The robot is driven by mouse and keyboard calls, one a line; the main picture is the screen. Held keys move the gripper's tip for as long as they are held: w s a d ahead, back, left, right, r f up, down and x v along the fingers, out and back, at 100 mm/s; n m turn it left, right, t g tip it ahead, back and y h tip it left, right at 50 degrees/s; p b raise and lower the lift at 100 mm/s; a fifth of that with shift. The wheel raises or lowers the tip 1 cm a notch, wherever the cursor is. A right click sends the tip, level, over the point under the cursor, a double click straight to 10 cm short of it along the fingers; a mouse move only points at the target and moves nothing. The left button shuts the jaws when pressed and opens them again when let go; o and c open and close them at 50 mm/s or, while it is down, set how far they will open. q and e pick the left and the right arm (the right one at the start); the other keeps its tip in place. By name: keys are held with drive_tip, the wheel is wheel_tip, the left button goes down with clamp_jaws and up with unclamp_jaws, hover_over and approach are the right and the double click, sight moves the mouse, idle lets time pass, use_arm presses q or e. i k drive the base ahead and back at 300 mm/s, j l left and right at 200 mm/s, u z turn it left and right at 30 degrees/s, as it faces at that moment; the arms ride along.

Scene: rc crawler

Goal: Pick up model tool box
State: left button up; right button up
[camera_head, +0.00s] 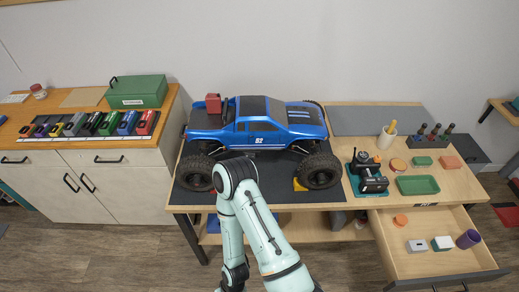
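A small red box (213,103) that looks like the model tool box sits at the rear, left end of the blue model truck (262,125). The truck stands on a dark mat (270,197) on the wooden workbench. One of my arms rises from the bottom centre. Its bent joint is in front of the truck, near the left front-side wheel, and covers part of the truck's lower side. I see no gripper fingers on it. The other gripper does not show either. Nothing is seen touching the red box.
A green box (137,91) and a row of coloured cases (98,124) stand on the left cabinet. Right of the truck are a black device (369,174), a green tray (417,185) and a tool rack (430,137). An open drawer (430,262) juts out at lower right.

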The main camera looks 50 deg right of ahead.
sight(414, 245)
drive_tip(key=z, duration=3.7)
drive_tip(key=u, duration=0.75)
drive_tip(key=l+u, duration=0.25)
drive_tip(key=u, duration=0.2)
drive_tip(key=l+u, duration=0.25)
drive_tip(key=u, duration=0.25)
drive_tip(key=l+u, duration=0.2)
drive_tip(key=u, duration=0.25)
drive_tip(key=k+l+u, duration=0.25)
drive_tip(key=l+u, duration=0.25)
drive_tip(key=l, duration=0.2)
drive_tip(key=k+l+u, duration=0.25)
drive_tip(key=k+l, duration=0.3)
drive_tip(key=k+l+u, duration=0.1)
drive_tip(key=k+l, duration=0.15)
drive_tip(key=l, duration=0.3)
drive_tip(key=k+l, duration=0.3)
drive_tip(key=l+u, duration=0.05)
drive_tip(key=l, duration=0.05)
